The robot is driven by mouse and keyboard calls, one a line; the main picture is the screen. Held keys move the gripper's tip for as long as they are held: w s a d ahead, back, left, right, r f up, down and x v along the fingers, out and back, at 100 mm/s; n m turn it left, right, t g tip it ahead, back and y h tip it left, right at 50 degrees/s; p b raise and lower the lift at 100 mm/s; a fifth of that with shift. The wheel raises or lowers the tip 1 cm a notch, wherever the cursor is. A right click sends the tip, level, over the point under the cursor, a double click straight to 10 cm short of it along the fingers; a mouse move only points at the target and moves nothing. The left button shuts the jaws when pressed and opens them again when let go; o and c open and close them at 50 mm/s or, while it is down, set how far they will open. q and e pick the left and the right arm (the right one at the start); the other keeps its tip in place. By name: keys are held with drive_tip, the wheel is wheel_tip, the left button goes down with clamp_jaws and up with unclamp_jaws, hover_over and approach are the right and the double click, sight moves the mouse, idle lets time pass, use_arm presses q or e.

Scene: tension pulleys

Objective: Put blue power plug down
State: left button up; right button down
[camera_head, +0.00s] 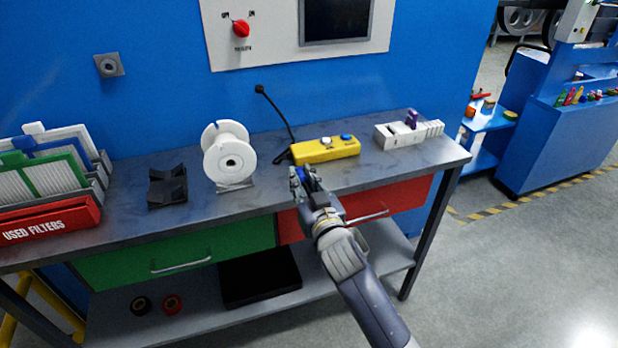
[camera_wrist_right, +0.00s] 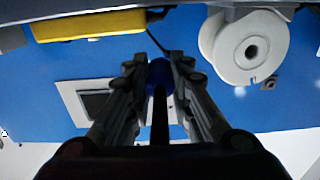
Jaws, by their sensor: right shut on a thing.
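My right gripper (camera_head: 304,182) is at the front edge of the workbench (camera_head: 225,203), just in front of a yellow power strip (camera_head: 318,152). It is shut on the blue power plug (camera_head: 306,173), which is mostly hidden by the fingers in the head view. In the right wrist view the blue plug (camera_wrist_right: 159,74) sits between the two dark fingers (camera_wrist_right: 158,66). The yellow strip also shows there, at upper left (camera_wrist_right: 88,25). The strip has a white and a blue piece on top. My left gripper is not in view.
A white spool (camera_head: 229,155) stands left of the strip. A black cradle (camera_head: 167,186) and a filter rack (camera_head: 60,185) are further left. A grey holder (camera_head: 409,131) with a purple piece is at right. Bare bench top lies between the spool and the cradle.

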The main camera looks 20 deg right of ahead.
drive_tip(key=w+d, duration=0.3)
drive_tip(key=w, duration=0.1)
drive_tip(key=shift+w+f, duration=0.1)
drive_tip(key=shift+f, duration=1.9)
